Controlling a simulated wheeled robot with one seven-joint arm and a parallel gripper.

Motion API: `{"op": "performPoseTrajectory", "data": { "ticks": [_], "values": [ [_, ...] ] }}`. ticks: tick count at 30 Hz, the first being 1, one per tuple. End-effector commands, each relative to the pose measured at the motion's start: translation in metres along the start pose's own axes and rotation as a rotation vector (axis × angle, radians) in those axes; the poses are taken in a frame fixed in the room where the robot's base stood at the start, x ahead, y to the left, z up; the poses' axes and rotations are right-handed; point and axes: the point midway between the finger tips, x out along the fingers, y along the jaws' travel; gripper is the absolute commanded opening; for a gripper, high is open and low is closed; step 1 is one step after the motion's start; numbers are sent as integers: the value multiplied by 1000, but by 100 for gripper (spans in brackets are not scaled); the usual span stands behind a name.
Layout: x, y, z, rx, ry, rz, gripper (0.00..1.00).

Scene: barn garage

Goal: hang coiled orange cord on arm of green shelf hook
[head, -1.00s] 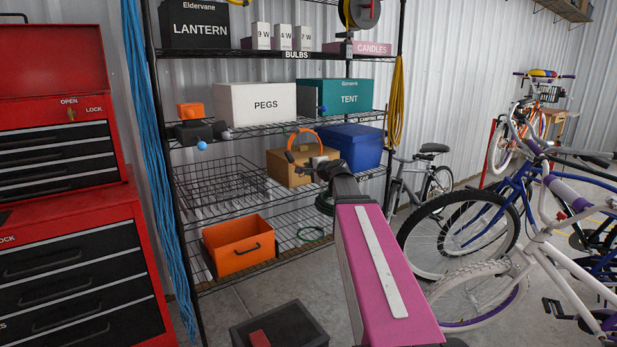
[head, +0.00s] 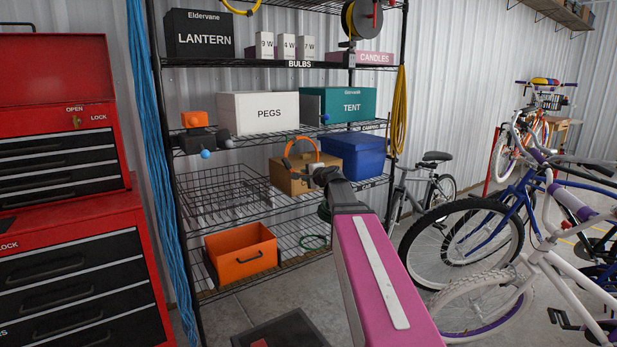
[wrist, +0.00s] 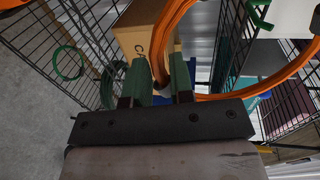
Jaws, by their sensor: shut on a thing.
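The coiled orange cord (head: 303,143) shows as a loop in front of the cardboard box on the wire shelf. In the wrist view, my gripper (wrist: 162,75) is shut on the orange cord (wrist: 277,83), which passes between the green fingertips and curves up and right. A green hook piece (wrist: 259,15) shows at the wrist view's upper right, beside shelf wire and apart from the fingers. I cannot clearly pick out this hook in the head view.
The pegs box (head: 258,113) and teal tent box (head: 348,104) stand on the shelf above. The cardboard box (head: 288,184), blue bin (head: 366,157) and wire basket (head: 205,193) crowd the shelf below. An orange bin (head: 240,254) is lower. Bikes (head: 480,240) stand at right.

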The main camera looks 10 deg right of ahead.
Motion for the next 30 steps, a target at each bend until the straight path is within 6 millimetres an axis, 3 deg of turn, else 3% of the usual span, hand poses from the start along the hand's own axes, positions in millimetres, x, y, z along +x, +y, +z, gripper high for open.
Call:
{"op": "performPoseTrajectory", "data": {
  "ticks": [30],
  "values": [
    [53, -7, 0, -1, 0, 0, 0]
  ]
}}
